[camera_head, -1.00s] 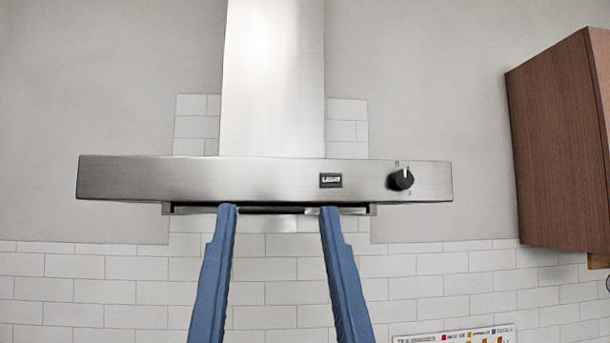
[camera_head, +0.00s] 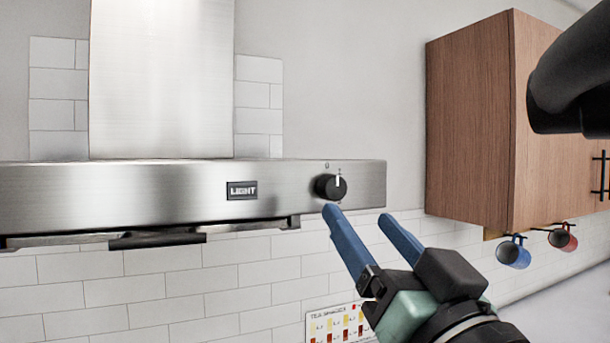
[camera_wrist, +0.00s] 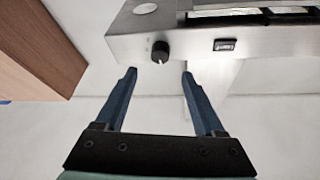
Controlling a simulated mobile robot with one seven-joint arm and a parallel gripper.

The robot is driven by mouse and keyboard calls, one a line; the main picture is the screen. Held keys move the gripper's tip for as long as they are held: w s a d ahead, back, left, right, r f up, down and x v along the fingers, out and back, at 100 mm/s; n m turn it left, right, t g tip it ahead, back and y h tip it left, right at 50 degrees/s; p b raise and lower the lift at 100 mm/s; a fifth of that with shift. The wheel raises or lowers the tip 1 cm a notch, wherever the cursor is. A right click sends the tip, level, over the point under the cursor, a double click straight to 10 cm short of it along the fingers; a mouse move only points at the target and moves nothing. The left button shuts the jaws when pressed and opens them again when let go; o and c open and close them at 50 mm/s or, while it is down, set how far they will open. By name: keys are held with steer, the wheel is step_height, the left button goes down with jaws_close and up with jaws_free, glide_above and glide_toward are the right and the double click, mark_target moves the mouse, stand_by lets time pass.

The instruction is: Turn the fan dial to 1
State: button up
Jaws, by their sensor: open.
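The fan dial (camera_head: 328,187) is a round black knob with a white pointer line, on the right part of the steel range hood's front (camera_head: 120,190). Its pointer is near upright in the head view, and the small marks around it are too blurred to read surely. My gripper (camera_head: 358,212) is open and empty, with blue fingers pointing up and left. In the head view one fingertip is just below the dial. In the wrist view the dial (camera_wrist: 160,51) appears beyond the gap between the fingertips (camera_wrist: 158,72), apart from both.
A LIGHT button (camera_head: 242,190) is left of the dial. A wooden cabinet (camera_head: 470,125) hangs to the right, with a blue mug (camera_head: 513,253) and a red mug (camera_head: 563,238) below it. A tea chart (camera_head: 338,325) is on the tiled wall.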

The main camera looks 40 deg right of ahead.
mark_target(336, 188)
steer(key=p+x, duration=0.2)
steer(key=x, duration=0.4)
steer(key=shift+w+r, duration=0.15)
steer(key=shift+w, duration=0.05)
steer(key=shift+w+d+p, duration=0.25)
steer(key=shift+w+p, duration=0.15)
steer(key=shift+w, duration=0.15)
jaws_close()
